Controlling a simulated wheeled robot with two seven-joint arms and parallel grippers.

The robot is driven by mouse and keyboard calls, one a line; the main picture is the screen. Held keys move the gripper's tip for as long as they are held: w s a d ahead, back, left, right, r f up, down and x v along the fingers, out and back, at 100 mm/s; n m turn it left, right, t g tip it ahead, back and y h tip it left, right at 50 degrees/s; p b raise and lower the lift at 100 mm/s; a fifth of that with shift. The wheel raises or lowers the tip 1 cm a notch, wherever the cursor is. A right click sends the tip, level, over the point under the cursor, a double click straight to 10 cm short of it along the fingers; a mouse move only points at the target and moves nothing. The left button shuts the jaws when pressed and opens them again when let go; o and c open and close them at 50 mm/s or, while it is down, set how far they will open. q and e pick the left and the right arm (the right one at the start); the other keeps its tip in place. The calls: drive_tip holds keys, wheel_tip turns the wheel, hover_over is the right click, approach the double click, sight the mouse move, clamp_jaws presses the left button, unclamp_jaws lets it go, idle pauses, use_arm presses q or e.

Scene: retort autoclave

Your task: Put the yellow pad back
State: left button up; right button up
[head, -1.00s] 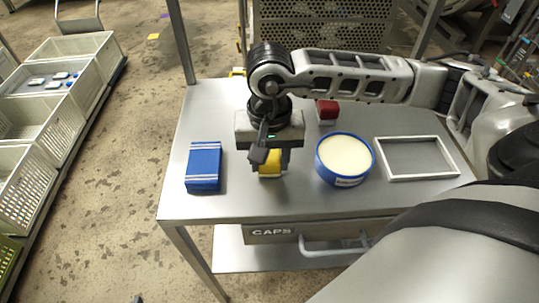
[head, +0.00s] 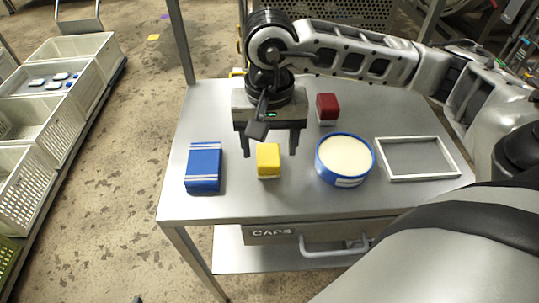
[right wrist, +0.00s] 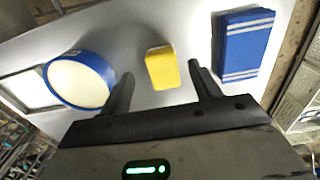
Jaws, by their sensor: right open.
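The yellow pad (head: 268,160) is a small block with a pale base, standing on the steel table between the blue box and the round tub. It also shows in the right wrist view (right wrist: 161,68), beyond the gap between the fingertips. My right gripper (head: 270,152) is open and empty, above and behind the pad in the head view, with a finger to each side. In the right wrist view its fingers (right wrist: 160,72) are spread wide and clear of the pad. My left gripper is not in view.
A blue box with white stripes (head: 204,167) lies left on the table. A blue-rimmed tub with cream contents (head: 345,157), an empty white frame (head: 381,172) and a red block (head: 327,107) are to the right. A CAPS drawer (head: 270,234) is below.

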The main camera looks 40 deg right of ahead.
sight(269, 162)
wheel_tip(269, 162, up, 8)
drive_tip(key=shift+f, duration=0.2)
idle(0.5)
